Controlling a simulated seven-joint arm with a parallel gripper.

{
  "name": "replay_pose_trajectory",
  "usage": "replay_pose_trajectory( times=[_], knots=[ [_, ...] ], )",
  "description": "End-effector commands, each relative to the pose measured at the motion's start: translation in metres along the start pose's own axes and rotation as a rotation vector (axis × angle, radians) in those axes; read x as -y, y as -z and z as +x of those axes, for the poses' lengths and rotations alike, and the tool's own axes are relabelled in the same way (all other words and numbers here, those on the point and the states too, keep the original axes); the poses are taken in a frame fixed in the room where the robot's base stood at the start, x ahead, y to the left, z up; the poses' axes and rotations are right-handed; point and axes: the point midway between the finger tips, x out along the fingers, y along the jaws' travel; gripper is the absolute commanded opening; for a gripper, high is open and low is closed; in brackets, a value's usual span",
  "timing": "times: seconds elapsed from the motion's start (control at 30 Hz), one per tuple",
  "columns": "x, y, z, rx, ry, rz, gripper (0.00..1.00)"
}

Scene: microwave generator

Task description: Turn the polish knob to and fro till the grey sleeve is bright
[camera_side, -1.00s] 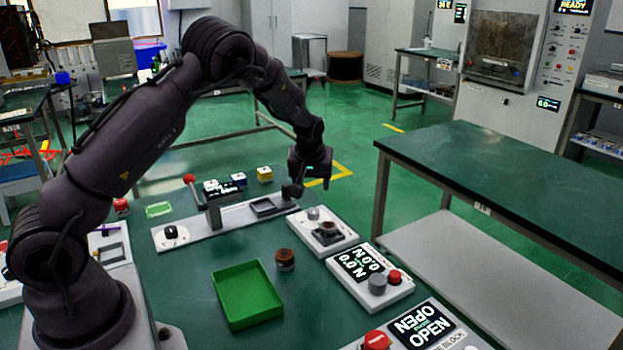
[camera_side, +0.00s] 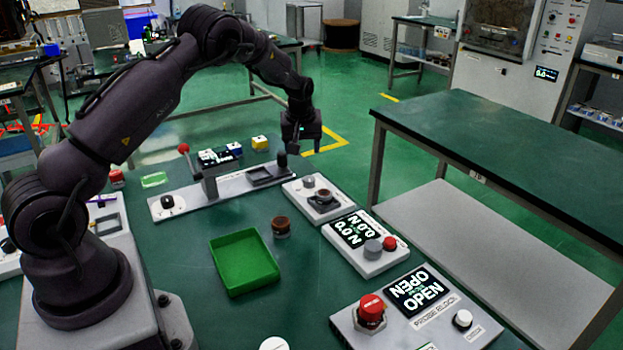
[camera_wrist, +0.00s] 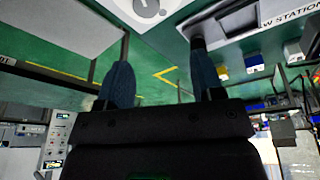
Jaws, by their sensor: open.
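My gripper (camera_side: 302,146) is open and empty, pointing down above the far edge of the bench. In the wrist view its two fingers (camera_wrist: 162,82) are apart with nothing between them. A small block (camera_side: 291,196) beyond the screen unit carries a short grey knob (camera_side: 308,182) and a dark holder with a brownish round piece (camera_side: 323,194). No readable label shows which knob is for polish. The sleeve's finish is too small to judge. My gripper is behind this block and apart from it.
A dark brown cylinder (camera_side: 281,226) stands by a green tray (camera_side: 244,284). A screen unit (camera_side: 366,264) and a probe block (camera_side: 345,321) with a red knob stand nearer. A long station with a red-tipped lever (camera_side: 184,149) lies left of my gripper.

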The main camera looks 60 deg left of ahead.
Motion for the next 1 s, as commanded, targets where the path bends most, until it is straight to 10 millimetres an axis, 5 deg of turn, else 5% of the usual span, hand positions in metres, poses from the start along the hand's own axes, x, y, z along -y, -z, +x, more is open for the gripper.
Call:
replay_pose_trajectory(
  times=[0.2, 0.33, 0.47, 1.0],
  knots=[
    [-0.012, 0.021, -0.008, 0.177, 0.010, -0.172, 0.61],
    [-0.022, 0.018, -0.029, 0.243, 0.037, -0.219, 0.61],
    [-0.017, 0.011, -0.028, 0.277, 0.074, -0.249, 0.61],
    [-0.013, -0.016, 0.065, 0.276, 0.075, -0.251, 0.61]
  ],
)
